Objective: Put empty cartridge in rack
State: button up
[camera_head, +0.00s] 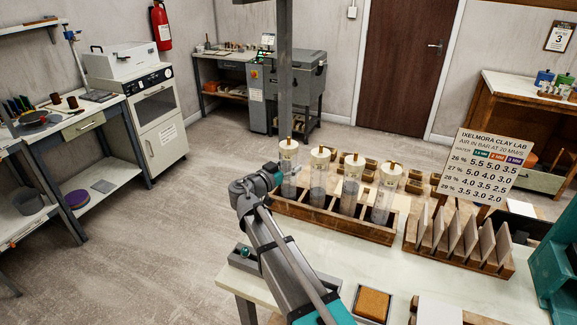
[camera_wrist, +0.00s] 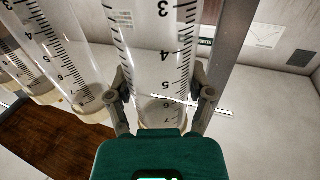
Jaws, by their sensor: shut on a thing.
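My gripper (camera_head: 279,178) is shut on a clear cartridge (camera_head: 290,168) with a white cap and brass tip. In the wrist view, its fingers (camera_wrist: 162,95) close on both sides of the graduated tube (camera_wrist: 158,50). The held cartridge is upright at the left end of the wooden rack (camera_head: 330,222). Its lower end is hidden by my gripper, so I cannot tell whether it sits in a slot. Several similar clear cartridges stand in the rack to its right, the nearest one (camera_head: 319,178) close beside it. The tubes look empty.
A slotted wooden stand (camera_head: 460,253) holding tiles is right of the rack. A pressure sign (camera_head: 483,165) stands behind it. A tray with an orange block (camera_head: 373,304) lies in front. The white tabletop (camera_head: 370,268) between them is mostly clear. A grey post (camera_head: 285,70) rises behind the held cartridge.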

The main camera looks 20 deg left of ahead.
jog(key=shift+f, duration=0.15)
dwell(0.5)
jog(key=o, duration=1.2)
jog(key=shift+o, duration=0.2)
jog(key=v, duration=1.2)
